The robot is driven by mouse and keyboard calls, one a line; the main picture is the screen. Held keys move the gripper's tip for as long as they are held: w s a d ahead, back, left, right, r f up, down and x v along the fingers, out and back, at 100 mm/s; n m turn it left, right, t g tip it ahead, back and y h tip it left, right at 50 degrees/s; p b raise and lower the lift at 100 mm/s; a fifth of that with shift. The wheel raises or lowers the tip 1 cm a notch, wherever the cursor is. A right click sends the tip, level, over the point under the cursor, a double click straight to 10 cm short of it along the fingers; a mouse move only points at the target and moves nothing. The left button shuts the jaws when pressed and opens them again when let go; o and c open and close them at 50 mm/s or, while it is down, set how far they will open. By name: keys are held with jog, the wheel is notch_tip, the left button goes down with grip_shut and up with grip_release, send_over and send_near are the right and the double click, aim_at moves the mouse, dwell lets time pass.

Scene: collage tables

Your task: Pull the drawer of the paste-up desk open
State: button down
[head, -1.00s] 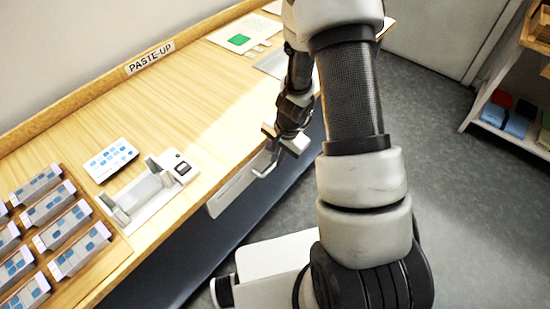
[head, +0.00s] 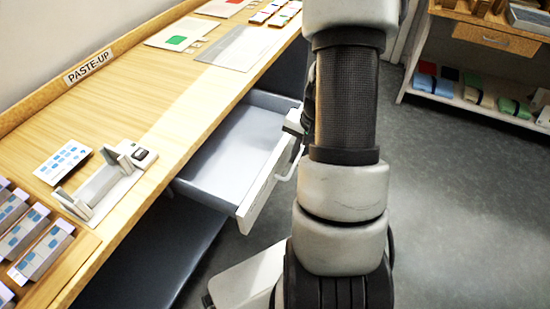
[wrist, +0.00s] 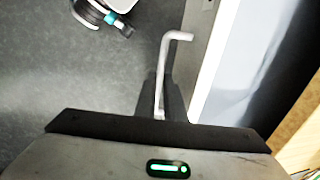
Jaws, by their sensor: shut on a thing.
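The drawer (head: 232,152) of the paste-up desk (head: 140,85) stands out from under the desk's front edge, and its empty grey inside shows. Its pale bar handle (head: 288,168) is on the drawer's front face. In the wrist view the handle (wrist: 168,65) runs up from between my dark fingers, beside the drawer front (wrist: 212,55). My gripper (wrist: 161,103) is shut on the handle. In the head view my arm hides most of the gripper.
On the desk are a grey-white holder (head: 100,188), a card with blue squares (head: 62,162), several small boxes at the lower left, and sheets at the far end. A shelf unit (head: 487,38) stands at the right. The grey floor between is clear.

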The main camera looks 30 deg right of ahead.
jog(key=s+d+b, duration=0.1)
jog(key=s+d, duration=0.2)
jog(key=s, duration=0.2)
jog(key=shift+d+b, duration=0.3)
jog(key=shift+d, duration=0.05)
jog(key=c, duration=1.8)
grip_release()
jog(key=shift+c, duration=0.2)
notch_tip(320, 180, up, 17)
jog(key=s+d+p, duration=0.2)
jog(key=p, duration=0.3)
jog(key=shift+s, duration=0.35)
